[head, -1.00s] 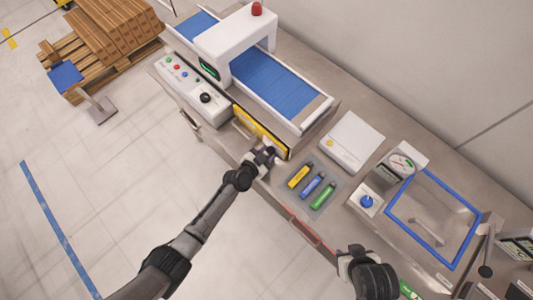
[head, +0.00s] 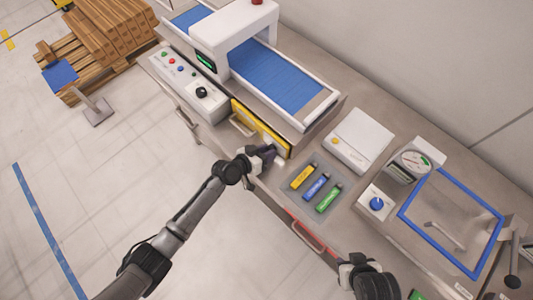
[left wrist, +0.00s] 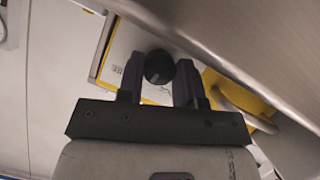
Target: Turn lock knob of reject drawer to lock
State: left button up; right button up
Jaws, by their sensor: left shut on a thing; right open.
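The reject drawer has a yellow front (head: 252,122) below the blue conveyor in the head view. Its black lock knob (left wrist: 159,67) sits on a white, yellow-edged plate in the left wrist view. My left gripper (head: 270,153) is at the right end of the drawer front. In the left wrist view its two dark fingers (left wrist: 159,82) are on either side of the knob and shut on it. The gripper hides the knob in the head view. My right gripper (head: 350,264) is near the front edge of the bench, apart from the drawer, and holds nothing visible.
A control box (head: 184,82) with buttons and a black dial stands left of the conveyor (head: 278,77). A grey tray (head: 292,185) holds yellow, blue and green items. A red-edged drawer handle (head: 306,238) projects below. The floor in front is clear.

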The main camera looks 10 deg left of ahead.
dwell(0.3)
pick_arm(q)
jog(key=o, duration=0.9)
jog(key=shift+o, duration=0.2)
jog(key=v, duration=1.3)
jog(key=shift+s+a, duration=0.25)
jog(key=shift+a, duration=0.1)
jog(key=shift+r, duration=0.1)
jog(key=shift+c, duration=0.4)
